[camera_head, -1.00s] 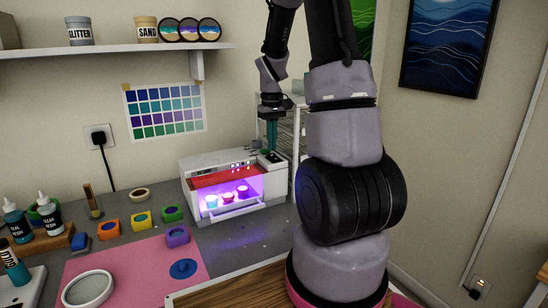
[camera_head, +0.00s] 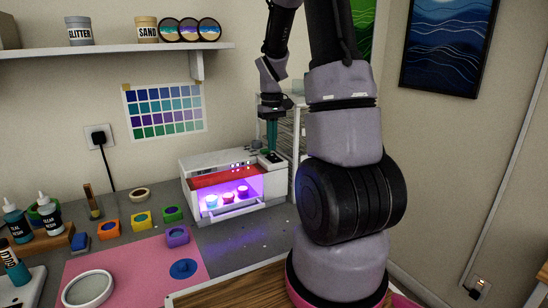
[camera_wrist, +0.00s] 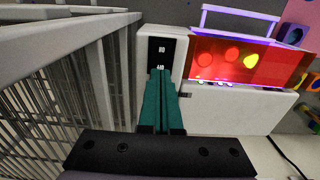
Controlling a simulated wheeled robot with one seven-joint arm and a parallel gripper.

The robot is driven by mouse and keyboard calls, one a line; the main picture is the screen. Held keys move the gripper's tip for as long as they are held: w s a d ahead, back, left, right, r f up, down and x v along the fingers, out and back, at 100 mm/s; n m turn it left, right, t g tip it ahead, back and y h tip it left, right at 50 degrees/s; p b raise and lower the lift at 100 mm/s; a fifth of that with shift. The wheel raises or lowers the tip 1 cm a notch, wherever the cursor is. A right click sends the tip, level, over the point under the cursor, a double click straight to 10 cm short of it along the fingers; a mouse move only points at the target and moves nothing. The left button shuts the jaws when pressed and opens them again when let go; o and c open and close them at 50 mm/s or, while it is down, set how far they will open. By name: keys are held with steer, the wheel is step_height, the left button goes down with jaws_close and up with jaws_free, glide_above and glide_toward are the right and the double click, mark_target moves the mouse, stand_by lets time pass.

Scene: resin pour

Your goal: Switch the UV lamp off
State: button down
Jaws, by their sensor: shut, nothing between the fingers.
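The UV lamp (camera_head: 236,182) is a white box unit on the grey counter. Its open front glows purple over small cups (camera_head: 227,193), so it is lit. My gripper (camera_head: 271,149) points down at the right end of its top, with its teal fingers closed together and empty. In the wrist view the fingertips (camera_wrist: 161,72) are at the lower edge of a black switch panel (camera_wrist: 168,50) with white markings. The fingers hide part of this panel, and I cannot tell whether they touch it. The lamp's red window (camera_wrist: 240,60) also shows in the wrist view.
A white wire rack (camera_wrist: 75,60) stands close beside the lamp and my gripper. Coloured moulds (camera_head: 173,213), a pink mat (camera_head: 135,260) and resin bottles (camera_head: 48,212) lie to the left. A shelf (camera_head: 120,50) runs above.

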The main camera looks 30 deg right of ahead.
mark_target(272, 155)
steer(key=shift+f, duration=0.9)
stand_by(0.5)
steer(key=shift+r, duration=3.55)
steer(key=s+a+r+m+t+y, duration=0.1)
steer(key=s+a+r+m+t, duration=0.1)
steer(key=s+a+r, duration=0.4)
steer(key=s+a+r+m+t+y, duration=0.1)
steer(key=s+a+r+t, duration=0.4)
steer(key=s, duration=0.8)
step_height(272, 155, up, 5)
steer(key=shift+s+a+f+m, duration=0.2)
steer(key=shift+s+a+m, duration=0.15)
steer(key=shift+a+m, duration=0.65)
